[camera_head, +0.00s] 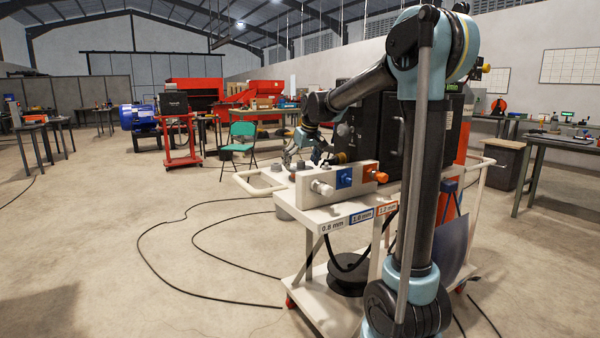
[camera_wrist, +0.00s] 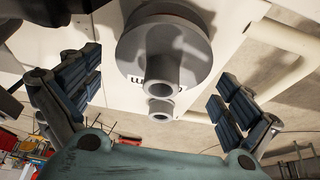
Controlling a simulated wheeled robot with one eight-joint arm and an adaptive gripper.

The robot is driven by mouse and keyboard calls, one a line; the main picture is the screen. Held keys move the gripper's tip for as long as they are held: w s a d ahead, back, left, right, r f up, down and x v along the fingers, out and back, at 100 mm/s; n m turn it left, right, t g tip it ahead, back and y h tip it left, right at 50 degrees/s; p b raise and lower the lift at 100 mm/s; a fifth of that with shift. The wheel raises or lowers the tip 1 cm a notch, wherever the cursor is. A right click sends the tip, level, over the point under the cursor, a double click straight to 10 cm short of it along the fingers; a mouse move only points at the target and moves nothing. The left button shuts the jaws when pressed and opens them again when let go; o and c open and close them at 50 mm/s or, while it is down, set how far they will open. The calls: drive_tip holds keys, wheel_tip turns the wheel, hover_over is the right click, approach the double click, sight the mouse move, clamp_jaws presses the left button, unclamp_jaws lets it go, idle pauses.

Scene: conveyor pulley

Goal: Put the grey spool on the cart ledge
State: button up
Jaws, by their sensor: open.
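The grey spool (camera_wrist: 165,50) fills the upper middle of the wrist view, a round disc with a hub pointing towards the camera. It lies against a pale surface. My gripper (camera_wrist: 158,80) is open, with one padded finger on each side of the spool and visible gaps between. I cannot clearly tell the spool in the head view.
A white block (camera_head: 330,187) with white, blue and orange fittings stands on the ledge. A black machine (camera_head: 375,130) stands behind it. A black reel (camera_head: 347,278) sits on the lower shelf. Black cables (camera_head: 150,258) cross the open floor at left. A white tubular handle (camera_head: 258,184) sticks out.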

drive_tip(key=v, duration=0.8)
drive_tip(key=shift+s+r, duration=0.15)
drive_tip(key=shift+r, duration=0.2)
drive_tip(key=shift+d, duration=0.1)
